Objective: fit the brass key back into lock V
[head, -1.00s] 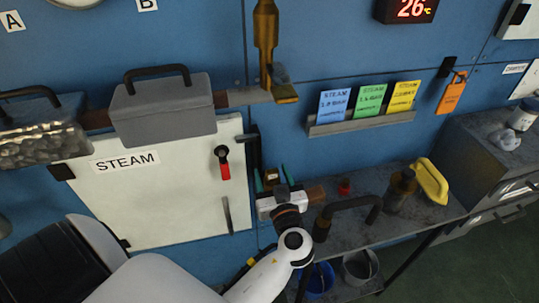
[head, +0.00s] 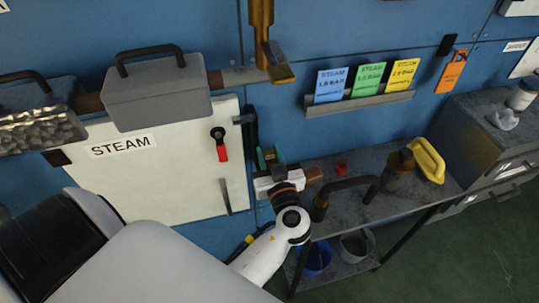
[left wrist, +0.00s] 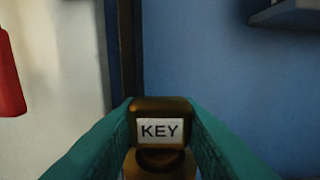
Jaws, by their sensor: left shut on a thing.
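The brass key (left wrist: 160,108) carries a white KEY label and faces me in the left wrist view. My left gripper (left wrist: 160,135) is shut on it, with one teal finger against each side. In the head view my left gripper (head: 268,158) is in front of the blue wall, just right of the white STEAM panel (head: 150,185) and above the shelf. The key is small and dark there. I cannot make out any lock marked V. My right gripper is not in view.
A red-handled lever (head: 221,150) is on the panel. A brass fitting (head: 262,30) stands above. A dark bent pipe (head: 345,187), a brown canister (head: 398,172) and a yellow object (head: 428,160) crowd the shelf (head: 365,208). Coloured cards (head: 366,80) sit in a wall rack.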

